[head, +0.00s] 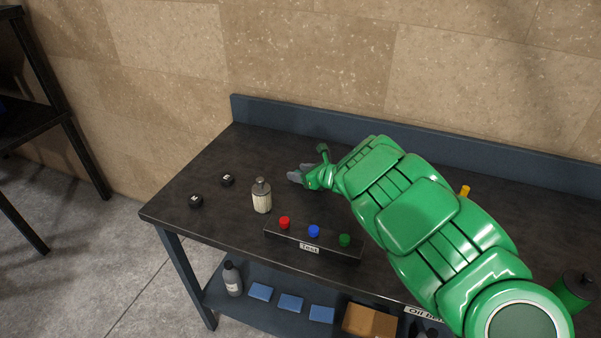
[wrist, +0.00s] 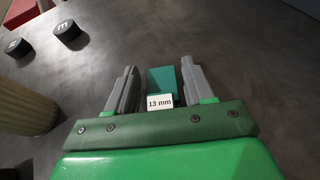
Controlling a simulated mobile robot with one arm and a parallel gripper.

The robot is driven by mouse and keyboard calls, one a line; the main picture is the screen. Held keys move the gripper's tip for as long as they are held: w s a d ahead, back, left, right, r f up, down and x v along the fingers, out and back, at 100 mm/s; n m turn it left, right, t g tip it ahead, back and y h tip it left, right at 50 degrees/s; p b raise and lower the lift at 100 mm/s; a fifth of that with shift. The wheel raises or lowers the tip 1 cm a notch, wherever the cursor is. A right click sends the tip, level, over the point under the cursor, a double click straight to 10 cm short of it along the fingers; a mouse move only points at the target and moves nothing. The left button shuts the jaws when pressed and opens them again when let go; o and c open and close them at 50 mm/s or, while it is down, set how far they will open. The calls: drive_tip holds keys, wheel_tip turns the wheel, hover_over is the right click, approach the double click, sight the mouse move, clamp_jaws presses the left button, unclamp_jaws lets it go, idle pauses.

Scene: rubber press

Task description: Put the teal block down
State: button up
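The teal block (wrist: 161,79) lies between my two grey fingers in the wrist view, with a white "13 mm" label on its near side. My gripper (wrist: 160,84) is open around it. A narrow gap shows between the block and the left finger; the right finger is very close to the block, and I cannot tell whether they touch. The block appears to rest on the dark tabletop (wrist: 240,50). In the head view my gripper (head: 297,175) is low over the table, and the block is not discernible there.
A ribbed bottle (head: 262,197) stands left of my gripper, with two black round pieces (head: 227,180) (head: 196,201) beyond it. A button box (head: 312,243) with red, blue and green buttons sits at the front. A yellow object (head: 464,191) is behind my arm. The table's back left is clear.

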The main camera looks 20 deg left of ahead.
drive_tip(key=shift+o, duration=0.4)
drive_tip(key=shift+r, duration=0.1)
drive_tip(key=shift+v, duration=6.05)
drive_tip(key=shift+c, duration=0.7)
